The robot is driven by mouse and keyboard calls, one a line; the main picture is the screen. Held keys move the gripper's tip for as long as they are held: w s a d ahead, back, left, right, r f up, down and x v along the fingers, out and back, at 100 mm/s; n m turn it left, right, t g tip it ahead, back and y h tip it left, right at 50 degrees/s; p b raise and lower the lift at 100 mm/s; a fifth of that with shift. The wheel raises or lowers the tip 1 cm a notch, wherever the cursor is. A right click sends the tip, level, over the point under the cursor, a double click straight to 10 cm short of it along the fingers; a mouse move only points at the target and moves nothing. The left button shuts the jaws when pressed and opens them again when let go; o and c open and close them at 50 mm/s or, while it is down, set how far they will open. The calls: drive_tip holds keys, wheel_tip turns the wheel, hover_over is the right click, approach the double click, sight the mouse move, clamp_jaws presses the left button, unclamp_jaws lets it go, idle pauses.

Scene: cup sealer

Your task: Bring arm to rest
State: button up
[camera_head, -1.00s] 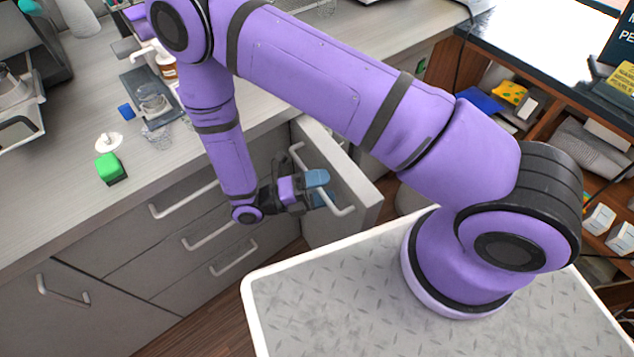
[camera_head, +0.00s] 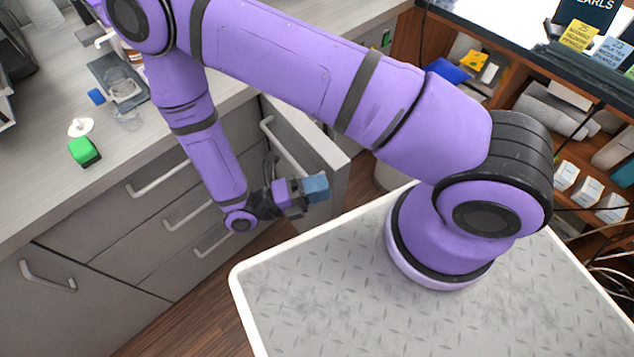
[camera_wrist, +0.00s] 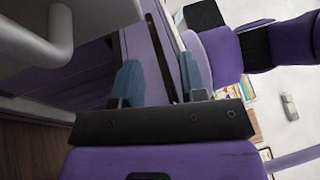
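My gripper (camera_head: 316,188) shows in the head view at the end of my purple arm, in front of a grey cabinet front (camera_head: 335,180) with a pale bar handle (camera_head: 275,140). The gripper overlaps the lower part of this front in the picture. In the wrist view, the two blue-grey fingers of my gripper (camera_wrist: 162,80) are apart, with nothing held between them. A pale handle (camera_wrist: 50,40) is close at the upper left there, apart from the fingers.
The counter (camera_head: 45,190) at the left bears a green block (camera_head: 84,152), a small blue block (camera_head: 96,97) and a grey tray (camera_head: 105,70). Shelves (camera_head: 510,90) with boxes stand at the right. Wooden floor (camera_head: 190,320) shows below the cabinets.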

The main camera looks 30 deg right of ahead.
drive_tip(key=w+d+r+m+g+y, duration=0.15)
drive_tip(key=w+r+m+y, duration=0.35)
drive_tip(key=r+m, duration=0.5)
drive_tip(key=w+d+r+m+y, duration=0.25)
drive_tip(key=r+m+y, duration=0.5)
drive_tip(key=r, duration=0.55)
drive_tip(key=s+d+r+m+t+y, duration=0.3)
drive_tip(key=r+m+t, duration=0.3)
drive_tip(key=r, duration=0.3)
drive_tip(key=s+d+r+m+t+y, duration=0.4)
drive_tip(key=s+d+r+m+t, duration=0.1)
drive_tip(key=r+m, duration=0.4)
drive_tip(key=shift+s+d+r+t, duration=0.35)
drive_tip(key=shift+s+r, duration=0.05)
drive_tip(key=shift+r, duration=0.2)
